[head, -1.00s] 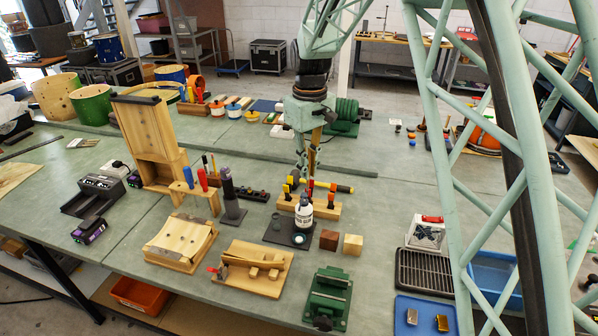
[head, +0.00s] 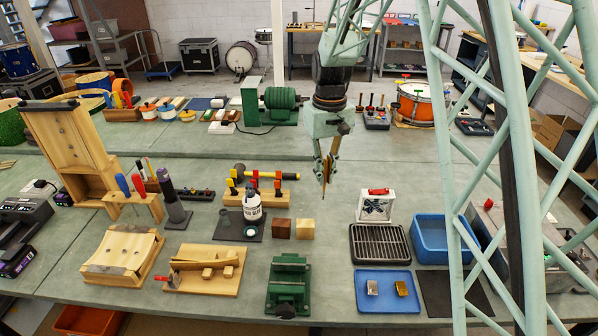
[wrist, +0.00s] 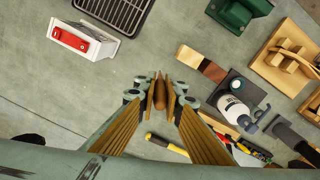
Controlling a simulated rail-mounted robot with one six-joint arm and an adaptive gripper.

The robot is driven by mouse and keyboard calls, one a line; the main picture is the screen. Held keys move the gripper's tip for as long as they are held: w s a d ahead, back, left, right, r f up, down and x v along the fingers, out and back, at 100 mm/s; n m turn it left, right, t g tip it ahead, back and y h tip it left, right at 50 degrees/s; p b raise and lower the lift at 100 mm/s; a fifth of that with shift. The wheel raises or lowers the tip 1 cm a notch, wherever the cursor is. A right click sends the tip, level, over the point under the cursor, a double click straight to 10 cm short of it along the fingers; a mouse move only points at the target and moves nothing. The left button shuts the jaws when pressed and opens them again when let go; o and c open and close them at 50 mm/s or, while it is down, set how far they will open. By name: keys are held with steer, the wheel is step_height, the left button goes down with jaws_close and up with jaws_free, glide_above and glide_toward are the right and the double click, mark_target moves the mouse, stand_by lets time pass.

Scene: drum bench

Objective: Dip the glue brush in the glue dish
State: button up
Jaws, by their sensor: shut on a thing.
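My gripper (head: 326,172) is above the bench, right of the clamp rack, with its fingers pointing down. It is shut on a slim brown wooden thing, which I take for the glue brush; in the wrist view the brush (wrist: 160,92) sits between the fingertips, seen nearly end on. Its bristles cannot be made out. The small glue dish (head: 250,232), with a pale middle, sits on a dark mat (head: 231,234) in front of the white glue bottle (head: 252,206). The dish is left of my gripper and well apart from it.
The clamp rack (head: 275,201) is behind. A white box with red top (head: 376,206) and black grille (head: 379,244) lie right. Bench below my gripper is clear.

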steer(key=s+d+f+m+b, duration=0.1)
steer(key=d+f+m, duration=0.1)
steer(key=d, duration=0.4)
steer(key=s+d+f+m+b, duration=0.1)
steer(key=s+d, duration=0.1)
steer(key=d, duration=0.4)
steer(key=shift+d+f+m, duration=0.25)
steer(key=shift+f+m, duration=0.15)
